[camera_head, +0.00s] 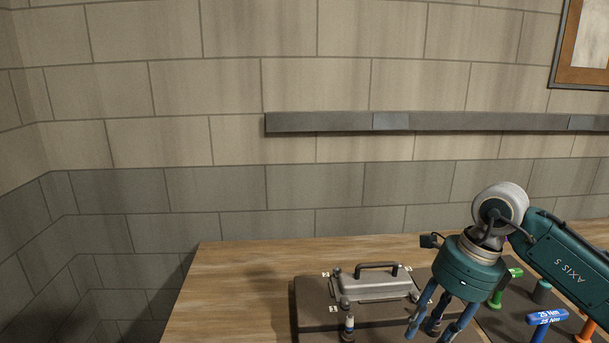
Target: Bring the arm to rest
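My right arm comes in from the right edge. My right gripper (430,332) hangs from it, pointing down over the bench near the bottom edge of the view. Its slim blue fingers are spread apart, and I see nothing held between them. The lower finger ends are close to the picture's bottom edge. My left arm and gripper are not in view.
A dark board (312,292) lies on the wooden bench (225,285), bearing a grey block with a handle (372,286) and a small upright part (348,325). Right of the gripper stand green (496,298), blue "25 Nm" (546,317) and orange (587,329) tools. The bench's left part is clear.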

